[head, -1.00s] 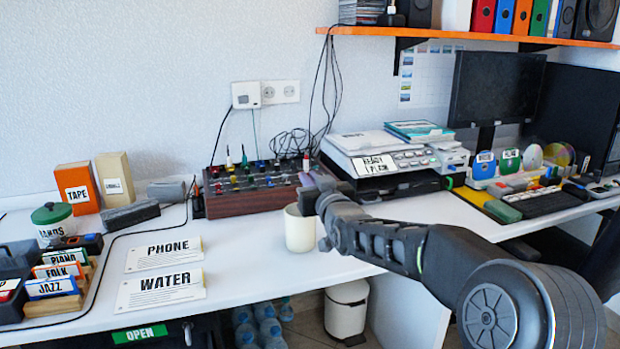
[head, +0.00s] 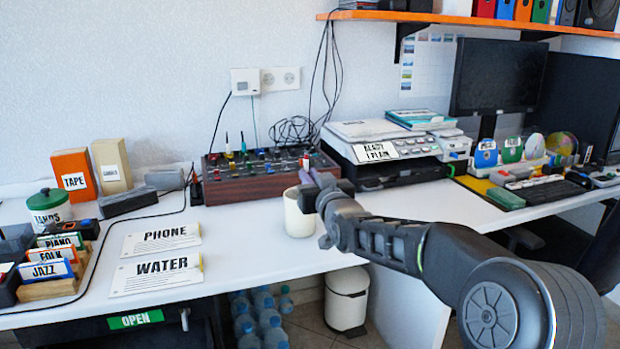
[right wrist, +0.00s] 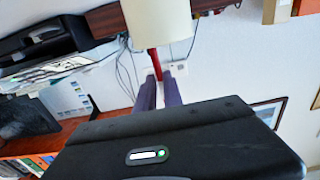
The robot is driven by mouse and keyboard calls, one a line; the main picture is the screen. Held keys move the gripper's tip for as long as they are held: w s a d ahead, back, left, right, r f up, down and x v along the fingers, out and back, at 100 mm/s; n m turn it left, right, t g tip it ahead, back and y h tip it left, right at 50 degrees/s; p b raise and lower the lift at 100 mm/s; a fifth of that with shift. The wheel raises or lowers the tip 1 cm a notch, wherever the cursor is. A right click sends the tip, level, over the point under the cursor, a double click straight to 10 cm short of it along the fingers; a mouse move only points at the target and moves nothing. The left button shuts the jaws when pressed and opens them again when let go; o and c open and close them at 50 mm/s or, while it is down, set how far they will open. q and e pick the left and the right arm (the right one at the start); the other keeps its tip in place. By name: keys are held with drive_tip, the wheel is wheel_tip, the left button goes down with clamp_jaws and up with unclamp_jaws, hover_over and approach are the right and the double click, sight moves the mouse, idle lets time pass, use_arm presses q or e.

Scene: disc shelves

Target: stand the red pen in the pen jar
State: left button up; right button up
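The cream pen jar (head: 298,222) stands upright near the front edge of the white desk. My right gripper (head: 311,178) is just above its rim. In the right wrist view, which is upside down, the red pen (right wrist: 156,62) runs between the purple fingertips (right wrist: 160,82) of that gripper towards the jar (right wrist: 155,22). The fingers look closed on the pen's upper end. The pen's other end is hidden behind the jar's wall and appears to be inside the jar. My left gripper is not in view.
Behind the jar stand a dark red mixer box (head: 250,184) with knobs and a printer (head: 385,160). PHONE (head: 160,239) and WATER (head: 155,276) cards lie to the left. The desk (head: 245,233) between cards and jar is clear.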

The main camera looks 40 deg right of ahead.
drive_tip(key=o, duration=0.4)
drive_tip(key=shift+o, duration=0.2)
drive_tip(key=v, duration=0.7)
drive_tip(key=shift+s+a, duration=0.15)
drive_tip(key=shift+s, duration=0.25)
idle(0.9)
